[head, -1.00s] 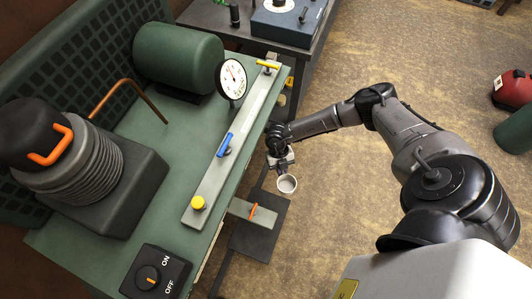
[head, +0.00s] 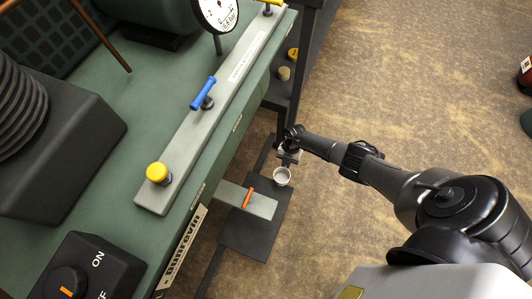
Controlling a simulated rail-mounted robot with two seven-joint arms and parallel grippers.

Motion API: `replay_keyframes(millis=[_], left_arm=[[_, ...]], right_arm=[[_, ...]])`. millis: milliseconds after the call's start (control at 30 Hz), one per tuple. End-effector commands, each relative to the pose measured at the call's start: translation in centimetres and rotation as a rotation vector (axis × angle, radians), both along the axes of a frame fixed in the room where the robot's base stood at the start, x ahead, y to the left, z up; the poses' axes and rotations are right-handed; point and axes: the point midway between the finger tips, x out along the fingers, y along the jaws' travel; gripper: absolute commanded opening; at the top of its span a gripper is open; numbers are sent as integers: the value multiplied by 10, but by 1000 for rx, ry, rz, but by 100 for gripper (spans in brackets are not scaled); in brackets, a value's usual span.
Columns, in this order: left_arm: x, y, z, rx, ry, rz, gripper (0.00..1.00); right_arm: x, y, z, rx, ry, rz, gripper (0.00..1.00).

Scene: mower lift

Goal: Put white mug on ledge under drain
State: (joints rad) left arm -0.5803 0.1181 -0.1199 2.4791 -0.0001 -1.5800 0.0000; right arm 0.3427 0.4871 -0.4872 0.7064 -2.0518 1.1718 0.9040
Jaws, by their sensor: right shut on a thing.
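The white mug (head: 283,178) is small in the head view, right of the green bench and above the dark plate area near the floor. Its open mouth faces up toward the camera. My right gripper (head: 288,160) is shut on the mug at its far side; the fingers are small and partly hidden. A grey-green ledge-like bar (head: 262,206) with an orange strip sticks out from the bench side, left of and below the mug in the picture. I cannot tell whether this is the named ledge. No drain shows clearly. My left gripper is out of view.
The green bench top (head: 150,115) carries a grey rail (head: 180,162) with a blue lever (head: 204,93) and yellow knob (head: 157,173). A dark plate (head: 246,236) lies below the bar. A yellow-topped piece (head: 293,54) is farther back. The floor (head: 400,80) at right is open.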

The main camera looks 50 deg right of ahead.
Motion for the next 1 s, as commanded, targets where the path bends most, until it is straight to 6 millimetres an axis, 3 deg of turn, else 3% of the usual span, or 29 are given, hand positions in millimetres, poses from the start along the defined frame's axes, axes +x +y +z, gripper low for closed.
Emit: replay_keyframes(millis=[233, 600, 1000], left_arm=[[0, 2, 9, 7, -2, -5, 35], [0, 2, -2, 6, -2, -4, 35], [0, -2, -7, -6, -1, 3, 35]], right_arm=[[-23, 54, 0, 5, -1, 0, 0], [-53, 130, -2, 3, -3, -1, 0], [-63, 154, -1, 2, -1, -4, 0]])
